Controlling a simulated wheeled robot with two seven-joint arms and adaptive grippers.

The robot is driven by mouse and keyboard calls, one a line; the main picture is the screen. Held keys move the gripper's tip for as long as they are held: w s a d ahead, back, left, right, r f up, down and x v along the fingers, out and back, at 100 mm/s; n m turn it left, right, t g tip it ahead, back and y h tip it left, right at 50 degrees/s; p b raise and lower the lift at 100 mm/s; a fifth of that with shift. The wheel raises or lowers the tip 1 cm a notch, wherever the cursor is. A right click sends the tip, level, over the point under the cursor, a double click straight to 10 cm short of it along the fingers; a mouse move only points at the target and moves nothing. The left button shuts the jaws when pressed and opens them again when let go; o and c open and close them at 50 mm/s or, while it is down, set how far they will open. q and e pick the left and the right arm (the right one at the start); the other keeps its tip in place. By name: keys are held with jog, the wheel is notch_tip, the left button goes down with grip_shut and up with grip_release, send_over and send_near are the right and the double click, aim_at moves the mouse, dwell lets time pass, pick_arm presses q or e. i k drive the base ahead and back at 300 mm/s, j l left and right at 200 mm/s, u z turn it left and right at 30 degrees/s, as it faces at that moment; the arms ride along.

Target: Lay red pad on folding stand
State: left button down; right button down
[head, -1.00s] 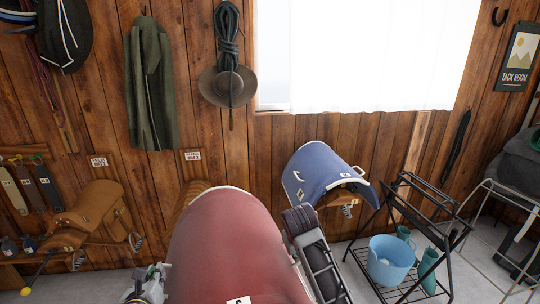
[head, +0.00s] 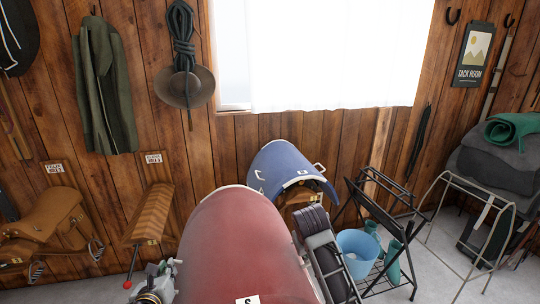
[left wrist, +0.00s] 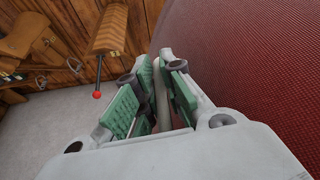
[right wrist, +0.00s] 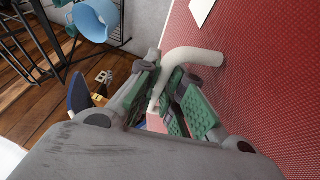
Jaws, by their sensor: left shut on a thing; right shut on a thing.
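The red pad (head: 235,245) is a large curved dark red sheet with a pale edge and a white label, held up in front of me. My left gripper (left wrist: 162,75) is shut on a pale handle at the pad's side; it shows at the lower left in the head view (head: 155,282). My right gripper (right wrist: 168,88) is shut on the pad's white handle (right wrist: 195,56). A black stand (head: 372,204) with crossed legs and a low shelf is right of the pad. A pale metal stand (head: 472,190) is farther right. I cannot tell which is the folding stand.
A blue pad (head: 290,165) sits on a wall rack behind. A blue bucket (head: 358,252) and green boots (head: 393,262) are on the black stand's shelf. Grey pads and a green cloth (head: 512,130) are stacked far right. Wooden saddle racks (head: 150,213) line the left wall.

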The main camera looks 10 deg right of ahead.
aim_at(378, 213)
jog(key=i+l+z, duration=0.25)
jog(key=l, duration=0.2)
jog(key=i+l+z, duration=0.2)
jog(key=l, duration=0.25)
jog(key=i+l+z, duration=0.1)
jog(key=l+z, duration=0.15)
jog(key=l, duration=0.15)
jog(key=i+l+z, duration=0.2)
jog(key=i+l, duration=0.45)
jog(key=i+l+u, duration=0.3)
jog(key=i+l, duration=0.5)
jog(key=i+l+u, duration=0.2)
jog(key=l, duration=0.15)
jog(key=i+l+u, duration=0.2)
jog(key=l, duration=0.15)
jog(key=i+l+u, duration=0.2)
jog(key=l, duration=0.2)
jog(key=k, duration=0.1)
